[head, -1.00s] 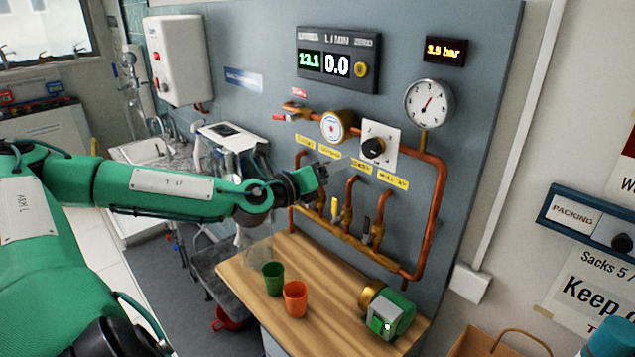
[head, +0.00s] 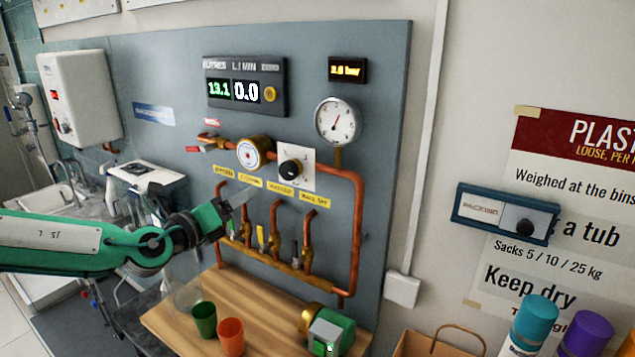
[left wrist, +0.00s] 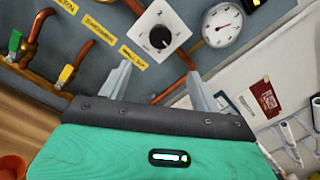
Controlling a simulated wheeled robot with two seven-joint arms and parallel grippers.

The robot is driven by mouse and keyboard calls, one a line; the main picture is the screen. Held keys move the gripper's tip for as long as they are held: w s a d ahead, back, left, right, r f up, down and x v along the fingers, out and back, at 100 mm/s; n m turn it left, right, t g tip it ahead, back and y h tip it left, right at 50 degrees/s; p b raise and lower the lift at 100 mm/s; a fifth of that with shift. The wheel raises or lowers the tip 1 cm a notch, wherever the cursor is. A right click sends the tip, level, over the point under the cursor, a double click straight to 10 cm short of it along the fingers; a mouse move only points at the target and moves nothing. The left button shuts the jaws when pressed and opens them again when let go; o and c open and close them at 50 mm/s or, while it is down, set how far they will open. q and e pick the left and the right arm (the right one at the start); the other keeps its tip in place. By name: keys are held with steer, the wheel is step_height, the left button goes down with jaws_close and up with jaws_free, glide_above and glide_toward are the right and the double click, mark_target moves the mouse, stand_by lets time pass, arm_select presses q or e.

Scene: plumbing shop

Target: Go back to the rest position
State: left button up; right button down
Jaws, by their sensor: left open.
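My left gripper (head: 238,203) is in front of the pipe panel (head: 120,80), in the head view. My right gripper is not in view.
A green cup (head: 204,320) and an orange cup (head: 230,337) stand on the bench below the gripper. A green pump (head: 331,333) sits to their right. Copper pipes (head: 357,230) with coloured valve levers stick out from the panel. Two spray cans stand at lower right.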

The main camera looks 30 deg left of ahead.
arm_select(q)
steer(key=shift+f, duration=0.1)
steer(key=s+d+f+n+g+y, duration=0.2)
steer(key=d+f+n, duration=0.1)
steer(key=f+n, duration=0.4)
steer(key=s+d+f+n+g+y, duration=0.15)
steer(key=d+f+n, duration=0.3)
steer(key=f, duration=0.45)
steer(key=s+d+f+n+g+y, duration=0.2)
steer(key=f+n, duration=0.5)
steer(key=f, duration=0.1)
steer(key=s+d+f+n+g+h, duration=0.2)
steer(key=s+d+f+n+g, duration=0.35)
steer(key=s+f, duration=0.35)
steer(key=s+d+f+n+g+h, duration=0.2)
steer(key=s+d+f+n+g, duration=0.35)
steer(key=s, duration=0.55)
step_height(320, 180, down, 32)
steer(key=m, duration=0.1)
steer(key=s+a+f, duration=0.2)
steer(key=s+f, duration=1.7)
steer(key=shift+s+a+g+y, duration=0.3)
steer(key=shift+s+g+y, duration=0.05)
